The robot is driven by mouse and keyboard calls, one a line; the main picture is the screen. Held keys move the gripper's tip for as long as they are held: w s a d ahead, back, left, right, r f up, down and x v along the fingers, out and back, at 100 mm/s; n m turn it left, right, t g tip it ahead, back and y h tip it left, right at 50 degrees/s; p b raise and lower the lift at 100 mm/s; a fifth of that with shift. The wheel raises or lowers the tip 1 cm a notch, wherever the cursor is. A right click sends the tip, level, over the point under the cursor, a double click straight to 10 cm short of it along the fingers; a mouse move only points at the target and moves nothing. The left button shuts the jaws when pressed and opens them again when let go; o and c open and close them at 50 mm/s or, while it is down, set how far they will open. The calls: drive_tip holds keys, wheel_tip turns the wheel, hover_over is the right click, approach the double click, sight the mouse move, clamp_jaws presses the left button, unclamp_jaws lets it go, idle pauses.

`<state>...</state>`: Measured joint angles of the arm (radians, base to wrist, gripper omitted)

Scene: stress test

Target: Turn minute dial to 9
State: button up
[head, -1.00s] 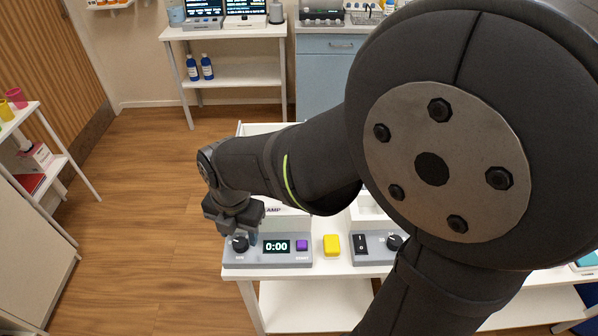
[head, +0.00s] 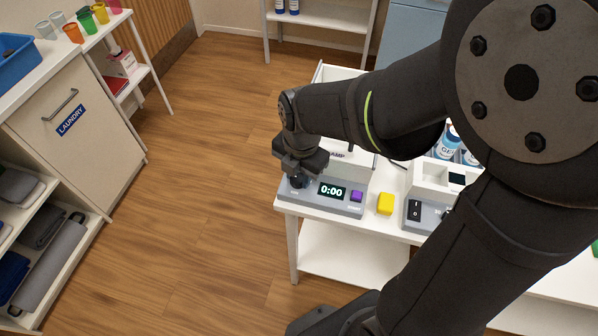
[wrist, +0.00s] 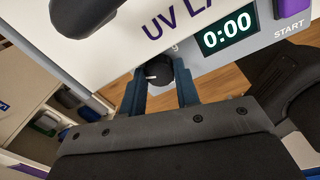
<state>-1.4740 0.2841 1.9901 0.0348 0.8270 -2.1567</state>
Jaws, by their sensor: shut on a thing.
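The minute dial (wrist: 155,72) is a black round knob with a white mark, on the grey front panel of the UV lamp (head: 345,206). In the wrist view it sits between the two fingers of my gripper (wrist: 161,91), which are shut on it. The white mark points to the left in that view. In the head view my gripper (head: 298,174) is over the dial at the panel's left end and mostly covers it. The display (head: 332,191) reads 0:00. A purple START button (head: 356,196) is right of the display.
A yellow block (head: 385,204) stands on the white table (head: 310,209) right of the lamp panel. Further right is another grey device with a black rocker switch (head: 415,210). My own arm covers much of the right side. The wooden floor to the left is clear.

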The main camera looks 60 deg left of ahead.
drive_tip(key=shift+m, duration=0.3)
drive_tip(key=m, duration=1)
drive_tip(key=shift+s+m+t, duration=0.1)
drive_tip(key=shift+m+t, duration=0.2)
drive_tip(key=shift+m, duration=0.1)
drive_tip(key=m, duration=0.3)
drive_tip(key=shift+m, duration=0.3)
drive_tip(key=m, duration=1.1)
drive_tip(key=shift+m+h, duration=0.4)
drive_tip(key=o, duration=1)
